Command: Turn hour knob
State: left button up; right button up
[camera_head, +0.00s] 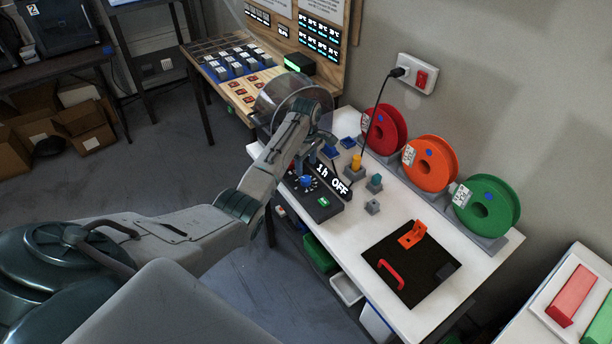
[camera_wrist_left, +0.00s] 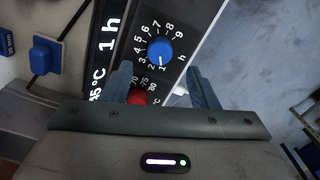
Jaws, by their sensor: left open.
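The blue hour knob (camera_head: 306,181) sits on a black control panel (camera_head: 322,212) on the white table. In the left wrist view the knob (camera_wrist_left: 160,52) has its white mark at 1 on a dial numbered up to 9. The display (camera_head: 333,182) reads "1h OFF". My left gripper (camera_wrist_left: 159,72) is open, with one finger on each side just short of the knob; I cannot tell if either touches it. In the head view my left arm reaches down over the panel. A red knob (camera_wrist_left: 137,97) is partly hidden by the gripper. My right gripper is out of view.
A round drum-like machine (camera_head: 290,95) stands behind my left wrist. Red (camera_head: 385,130), orange (camera_head: 430,163) and green (camera_head: 487,206) spools line the wall side. A dark plate (camera_head: 420,275) with a red handle lies at the table's front right. A black cable hangs from the wall socket.

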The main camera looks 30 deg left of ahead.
aim_at(306, 179)
pick_arm(q)
notch_tip(306, 179, down, 7)
jog(key=shift+r, duration=0.2)
jog(key=c, duration=1)
